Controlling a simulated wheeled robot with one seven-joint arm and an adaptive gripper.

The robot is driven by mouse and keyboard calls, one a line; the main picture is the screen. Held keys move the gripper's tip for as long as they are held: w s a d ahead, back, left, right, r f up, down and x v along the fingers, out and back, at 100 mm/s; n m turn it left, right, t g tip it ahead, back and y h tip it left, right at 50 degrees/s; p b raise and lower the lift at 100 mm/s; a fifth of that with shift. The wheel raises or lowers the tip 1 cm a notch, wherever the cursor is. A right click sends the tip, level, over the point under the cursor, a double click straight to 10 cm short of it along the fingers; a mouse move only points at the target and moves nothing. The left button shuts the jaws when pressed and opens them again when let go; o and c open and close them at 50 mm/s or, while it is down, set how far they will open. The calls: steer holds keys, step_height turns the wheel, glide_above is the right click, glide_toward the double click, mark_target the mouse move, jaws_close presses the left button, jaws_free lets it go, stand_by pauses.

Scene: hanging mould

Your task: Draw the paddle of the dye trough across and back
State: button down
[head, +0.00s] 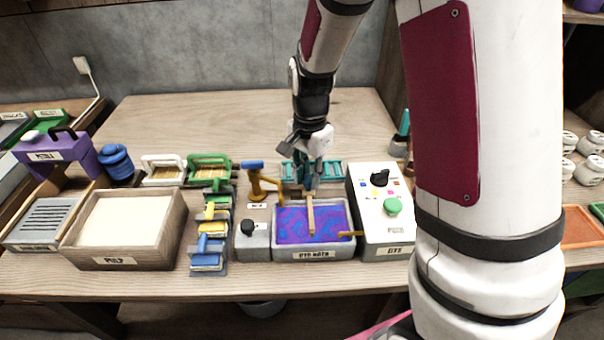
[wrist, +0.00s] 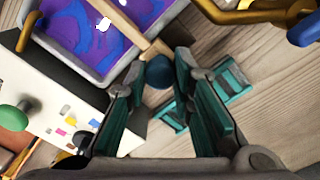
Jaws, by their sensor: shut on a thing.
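The dye trough (head: 314,254) is a grey box labelled as a dye bath, holding purple and blue swirled dye. Its wooden paddle (head: 311,218) lies across the dye from back to front, around the middle. My gripper (head: 308,188) is over the trough's back edge, at the paddle's back end. In the wrist view my gripper (wrist: 158,70) has its fingers on either side of a dark blue round knob (wrist: 158,73) at the end of the wooden paddle (wrist: 128,28). It is shut on this knob. The fingers hide part of the paddle's end in the head view.
A white control box (head: 369,222) with black and green knobs stands right of the trough. A brass tap (head: 259,183) with a blue handle stands at its left back. A teal rack (head: 328,171) lies behind. A pulp vat (head: 79,228) is further left. The table behind is clear.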

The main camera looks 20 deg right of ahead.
steer(key=d, duration=0.2)
steer(key=s+d, duration=0.1)
steer(key=d, duration=0.2)
steer(key=s+d, duration=0.1)
steer(key=d, duration=0.1)
steer(key=shift+s+d, duration=0.2)
steer(key=shift+d, duration=0.1)
steer(key=c, duration=1.4)
jaws_free()
steer(key=shift+d, duration=0.1)
steer(key=shift+o, duration=0.2)
steer(key=shift+r, duration=0.2)
step_height(320, 180, up, 12)
steer(key=shift+f, duration=0.2)
